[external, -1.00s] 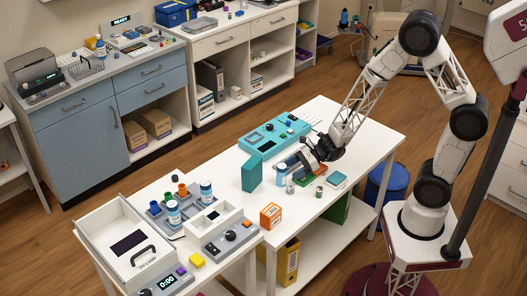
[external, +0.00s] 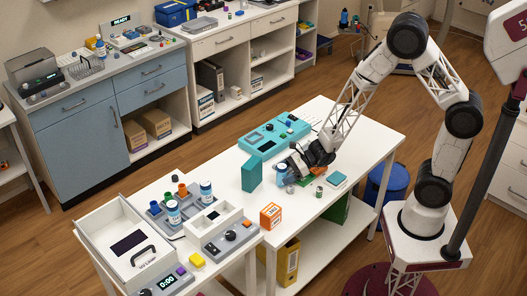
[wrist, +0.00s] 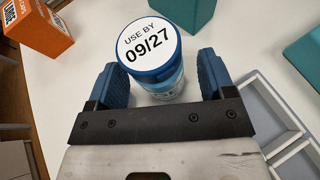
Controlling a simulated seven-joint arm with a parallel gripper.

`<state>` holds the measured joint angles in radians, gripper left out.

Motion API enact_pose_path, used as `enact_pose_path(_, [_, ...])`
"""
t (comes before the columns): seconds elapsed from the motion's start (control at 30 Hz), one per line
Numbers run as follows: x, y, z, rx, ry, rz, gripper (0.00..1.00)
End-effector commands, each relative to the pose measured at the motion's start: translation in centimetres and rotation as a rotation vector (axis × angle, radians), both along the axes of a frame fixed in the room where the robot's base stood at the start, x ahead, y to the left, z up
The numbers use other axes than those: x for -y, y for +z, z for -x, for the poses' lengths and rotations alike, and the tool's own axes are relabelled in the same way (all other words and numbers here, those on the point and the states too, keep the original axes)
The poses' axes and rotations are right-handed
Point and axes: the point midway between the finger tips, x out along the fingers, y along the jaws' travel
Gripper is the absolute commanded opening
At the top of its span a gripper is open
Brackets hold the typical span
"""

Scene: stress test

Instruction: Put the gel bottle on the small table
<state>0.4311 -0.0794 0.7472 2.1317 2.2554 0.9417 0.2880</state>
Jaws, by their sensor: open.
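A clear bottle with a blue-rimmed cap (wrist: 152,48) marked "USE BY 09/27" stands upright between my gripper's open blue fingers (wrist: 157,82) in the wrist view. I see no clear grip on it. In the external view, my gripper (external: 290,168) is low over the long white table, and this bottle (external: 281,178) is partly hidden by it. Its label does not show whether it is the gel bottle. A blue bottle (external: 344,18) stands on a small grey table (external: 338,33) at the back.
A teal block (external: 252,173) and an orange box (external: 271,216) stand near my gripper. A grey divided tray (wrist: 262,108) is beside the right finger.

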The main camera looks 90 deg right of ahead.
Motion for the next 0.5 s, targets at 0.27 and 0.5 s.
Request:
enact_pose_path(0.27, [-0.40, -0.57, -1.26, 0.000, 0.000, 0.000, 0.76])
enact_pose_path(0.5, [-0.40, -0.56, -1.26, 0.000, 0.000, 0.000, 0.76])
